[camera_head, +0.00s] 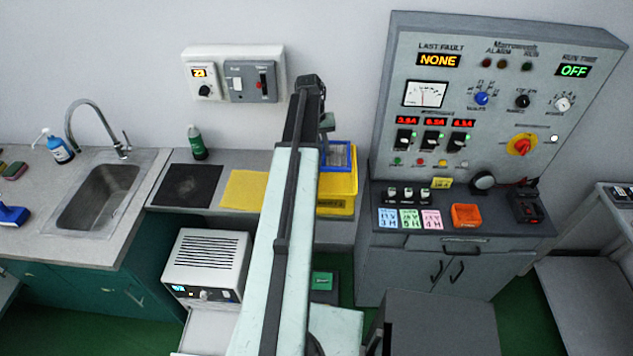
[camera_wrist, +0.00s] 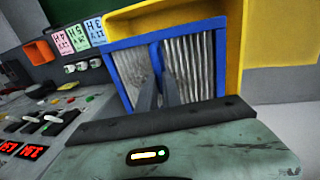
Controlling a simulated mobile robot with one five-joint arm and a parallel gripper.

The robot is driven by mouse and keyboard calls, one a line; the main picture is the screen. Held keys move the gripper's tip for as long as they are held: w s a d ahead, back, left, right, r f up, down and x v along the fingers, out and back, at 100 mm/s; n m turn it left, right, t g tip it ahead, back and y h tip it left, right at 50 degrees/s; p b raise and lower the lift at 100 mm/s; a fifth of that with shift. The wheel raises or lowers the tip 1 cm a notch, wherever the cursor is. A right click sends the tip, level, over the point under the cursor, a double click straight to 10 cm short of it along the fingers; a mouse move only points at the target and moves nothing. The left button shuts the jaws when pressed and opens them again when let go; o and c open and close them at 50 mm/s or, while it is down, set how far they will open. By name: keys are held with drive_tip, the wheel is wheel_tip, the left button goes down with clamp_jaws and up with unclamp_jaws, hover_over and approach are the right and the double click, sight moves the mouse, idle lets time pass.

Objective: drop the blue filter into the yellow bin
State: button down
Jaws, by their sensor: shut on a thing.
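The blue filter (camera_wrist: 190,62), a blue frame with grey pleats and a middle bar, fills the centre of the wrist view. My gripper (camera_wrist: 158,78) is shut on its middle bar. The yellow bin (camera_wrist: 233,50) shows behind and around the filter, along the top and right. In the head view the filter (camera_head: 348,157) is at the mouth of the yellow bin (camera_head: 338,206), on the counter right of my arm. I cannot tell whether the filter is above the rim or partly inside. My arm hides the bin's left part.
A yellow mat (camera_head: 243,190) and a dark mat (camera_head: 187,185) lie left of my arm, with a green bottle (camera_head: 196,142) behind. The control panel (camera_head: 490,100) stands close right of the bin, with an orange tray (camera_head: 466,216) on its desk.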

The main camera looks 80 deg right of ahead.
wheel_tip(320, 180, down, 6)
drive_tip(key=b, duration=0.5)
drive_tip(key=shift+r, duration=0.3)
drive_tip(key=c, duration=1.5)
unclamp_jaws()
drive_tip(key=shift+o, duration=0.2)
drive_tip(key=r+p, duration=0.2)
drive_tip(key=w+r+p, duration=0.1)
drive_tip(key=r+p, duration=0.5)
drive_tip(key=shift+w+a, duration=0.1)
drive_tip(key=shift+w, duration=0.15)
drive_tip(key=shift+f, duration=0.1)
drive_tip(key=shift+f, duration=0.1)
